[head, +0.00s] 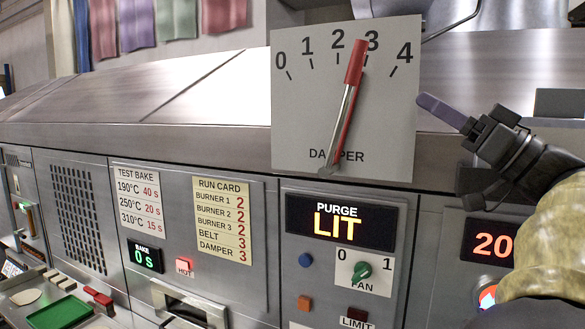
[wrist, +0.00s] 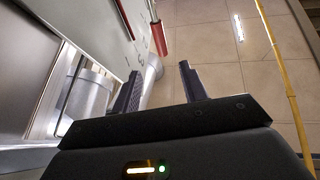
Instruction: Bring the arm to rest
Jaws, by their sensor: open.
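My gripper (head: 442,111) is at the right in the head view, its fingers pointing left toward the damper plate (head: 310,115). The fingers look dark and purplish, and a gap shows between the two fingertips in the wrist view (wrist: 158,80). It is open and empty. The damper lever (head: 345,100) has a red grip (head: 355,62) and points between 2 and 3, close to 3. The gripper is to the right of the lever and apart from it. The red grip also shows in the wrist view (wrist: 159,38), beyond the fingers.
A run card (head: 222,222) and a test bake card (head: 138,200) are on the panel. The purge display (head: 338,223) reads LIT. The green fan knob (head: 361,270) sits below it. A green tray (head: 57,312) is at the lower left. A yellow pole (wrist: 287,80) stands right in the wrist view.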

